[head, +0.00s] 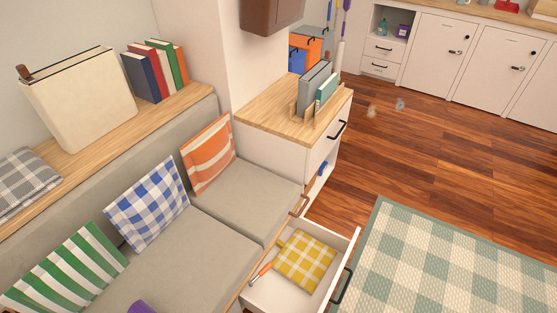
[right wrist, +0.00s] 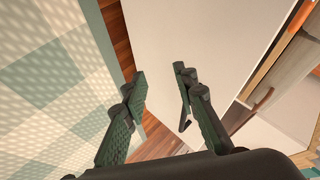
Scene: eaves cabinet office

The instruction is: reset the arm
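My right gripper (right wrist: 160,85) shows in the right wrist view, with its two dark fingers apart and nothing held between them. A white panel (right wrist: 205,35) lies beyond the fingertips. A dark handle-like piece shows beside the right finger; I cannot tell whether they touch. Neither gripper shows in the head view, and my left gripper is in neither view.
An open white drawer (head: 257,298) under the bench holds a yellow checked cloth (head: 305,262) and an orange-handled tool (head: 262,272). A cabinet (head: 270,152) stands behind it. The checked rug (head: 430,262) and wooden floor (head: 420,150) are mostly clear.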

